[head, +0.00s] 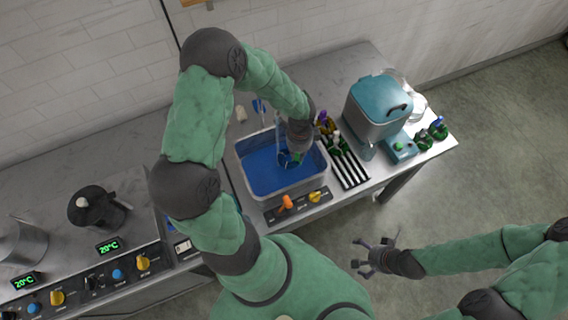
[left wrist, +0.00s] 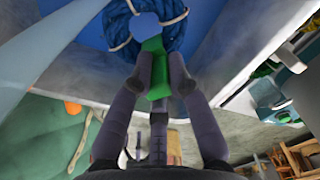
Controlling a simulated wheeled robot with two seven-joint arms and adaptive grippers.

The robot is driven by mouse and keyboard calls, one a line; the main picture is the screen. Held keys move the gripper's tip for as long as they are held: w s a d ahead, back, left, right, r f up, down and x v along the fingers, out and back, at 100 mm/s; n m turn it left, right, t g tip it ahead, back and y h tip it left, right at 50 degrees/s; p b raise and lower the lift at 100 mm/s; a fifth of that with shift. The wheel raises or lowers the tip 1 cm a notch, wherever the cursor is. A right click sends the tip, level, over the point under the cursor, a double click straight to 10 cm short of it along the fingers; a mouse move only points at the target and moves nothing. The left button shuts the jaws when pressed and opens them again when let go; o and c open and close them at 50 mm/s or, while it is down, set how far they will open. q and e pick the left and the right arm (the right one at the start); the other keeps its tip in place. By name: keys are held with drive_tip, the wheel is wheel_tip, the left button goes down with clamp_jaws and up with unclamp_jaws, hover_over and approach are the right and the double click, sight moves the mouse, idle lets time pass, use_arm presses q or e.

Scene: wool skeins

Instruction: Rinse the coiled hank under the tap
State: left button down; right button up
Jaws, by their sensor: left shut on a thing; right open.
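The coiled hank is a dark blue ring of yarn (left wrist: 150,25) at the top of the left wrist view, with a green tab (left wrist: 157,75) on its near side. My left gripper (left wrist: 155,68) is shut on this green tab. In the head view, my left gripper (head: 296,152) reaches down into a basin (head: 241,168) with a blue inside, and the hank (head: 284,159) shows partly beside its fingers. A pale translucent band crosses the left wrist view at left; I cannot tell if it is water. The tap is mostly hidden by my arm. My right gripper (head: 370,252) is open and empty, over the floor.
A slotted black rack (head: 347,168) stands right of the basin, with a teal lidded tank (head: 378,105) behind it. Small green-tabbed items (head: 428,137) sit at the right bench end. Orange (head: 286,202) and yellow (head: 315,196) knobs line the front. A dark pot (head: 95,208) stands left.

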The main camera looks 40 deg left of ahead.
use_arm(q)
drive_tip(key=shift+r, duration=0.3)
drive_tip(key=shift+f, duration=0.2)
drive_tip(key=shift+f, duration=0.25)
drive_tip(key=shift+r, duration=0.15)
drive_tip(key=shift+r, duration=0.3)
drive_tip(key=shift+f, duration=0.25)
idle(0.4)
drive_tip(key=shift+f, duration=0.2)
drive_tip(key=shift+r, duration=0.2)
drive_tip(key=shift+r, duration=0.25)
